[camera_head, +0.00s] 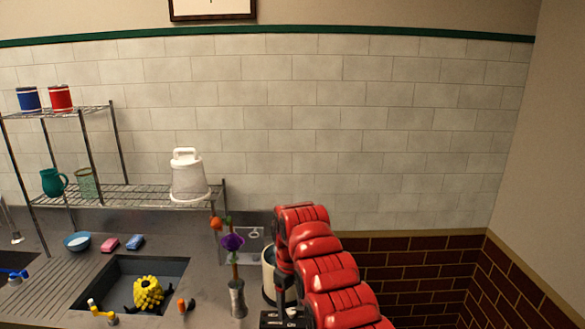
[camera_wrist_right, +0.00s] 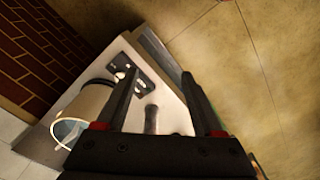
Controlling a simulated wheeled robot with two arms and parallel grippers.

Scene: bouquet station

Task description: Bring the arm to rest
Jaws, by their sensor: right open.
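My right arm, with red covers, rises at the lower middle of the head view and bends over at the counter's right end. My right gripper is partly hidden there; in the right wrist view its two dark fingers (camera_wrist_right: 158,80) stand apart with nothing gripped between them. A grey metal vase (camera_head: 237,298) stands upright on the counter just left of the arm, holding a purple flower (camera_head: 232,242) and an orange flower (camera_head: 216,223). My left gripper is not in view.
A cream bucket (camera_head: 268,275) stands behind the arm, partly hidden, and also shows in the wrist view (camera_wrist_right: 88,103). A sink (camera_head: 178,268) holds a yellow spiky thing (camera_head: 148,292). A wire rack (camera_head: 150,195) carries a white container (camera_head: 188,177). Open floor (camera_wrist_right: 255,60) lies beyond the counter edge.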

